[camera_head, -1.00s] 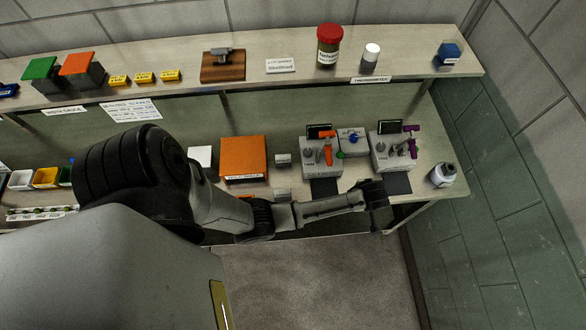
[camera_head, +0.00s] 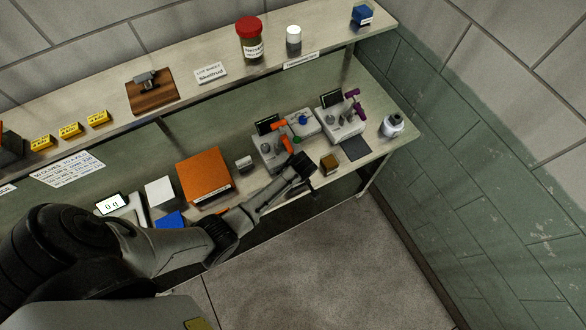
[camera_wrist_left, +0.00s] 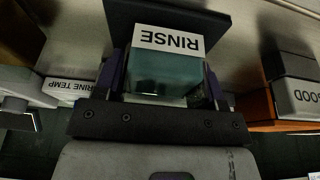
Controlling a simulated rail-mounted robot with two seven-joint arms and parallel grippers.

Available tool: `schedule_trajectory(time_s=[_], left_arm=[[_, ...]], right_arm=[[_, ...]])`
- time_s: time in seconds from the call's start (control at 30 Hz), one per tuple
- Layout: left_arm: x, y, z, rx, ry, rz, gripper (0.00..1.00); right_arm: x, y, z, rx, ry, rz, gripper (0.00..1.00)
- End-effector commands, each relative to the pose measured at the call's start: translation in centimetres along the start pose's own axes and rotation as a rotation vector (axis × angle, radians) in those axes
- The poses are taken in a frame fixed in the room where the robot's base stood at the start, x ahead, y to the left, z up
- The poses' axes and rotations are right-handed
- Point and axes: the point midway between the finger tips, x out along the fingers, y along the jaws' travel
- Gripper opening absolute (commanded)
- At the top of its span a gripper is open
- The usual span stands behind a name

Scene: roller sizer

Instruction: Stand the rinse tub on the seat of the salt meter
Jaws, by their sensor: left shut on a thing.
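My left gripper (camera_wrist_left: 165,88) is shut on the rinse tub (camera_wrist_left: 165,70), a clear, teal-tinted tub with a white RINSE label, upside down in the wrist view. A dark square pad (camera_wrist_left: 165,14) shows behind the tub; I cannot tell whether they touch. In the head view my left gripper (camera_head: 302,166) is in front of the meter with the orange handle (camera_head: 270,150) and hides the tub. Another grey meter with a purple handle (camera_head: 340,122) stands to its right. I cannot tell which is the salt meter. My right gripper is not in view.
A small brown block (camera_head: 329,163) sits just right of the gripper. An orange box (camera_head: 204,175) and a small grey block (camera_head: 244,163) stand left. A shelf (camera_head: 205,95) runs behind.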

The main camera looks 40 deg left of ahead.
Motion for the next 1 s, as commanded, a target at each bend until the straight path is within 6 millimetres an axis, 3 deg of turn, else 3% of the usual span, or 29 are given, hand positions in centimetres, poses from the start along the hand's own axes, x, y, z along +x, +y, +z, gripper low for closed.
schedule_trajectory(time_s=[0.5, 0.53, 0.77, 1.0], left_arm=[[0.73, 0.0, 0.21, 0.0, 0.001, 0.001, 0.37], [0.64, -0.01, 0.18, 0.0, 0.001, 0.001, 0.67], [0.62, -0.02, 0.18, 0.0, 0.001, 0.0, 0.89], [0.55, -0.03, 0.16, 0.0, 0.001, 0.0, 0.89]], right_arm=[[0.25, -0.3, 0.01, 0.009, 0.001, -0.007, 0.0], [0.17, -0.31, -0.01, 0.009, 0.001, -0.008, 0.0], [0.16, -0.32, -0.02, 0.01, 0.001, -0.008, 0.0], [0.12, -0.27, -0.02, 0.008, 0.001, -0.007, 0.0]])
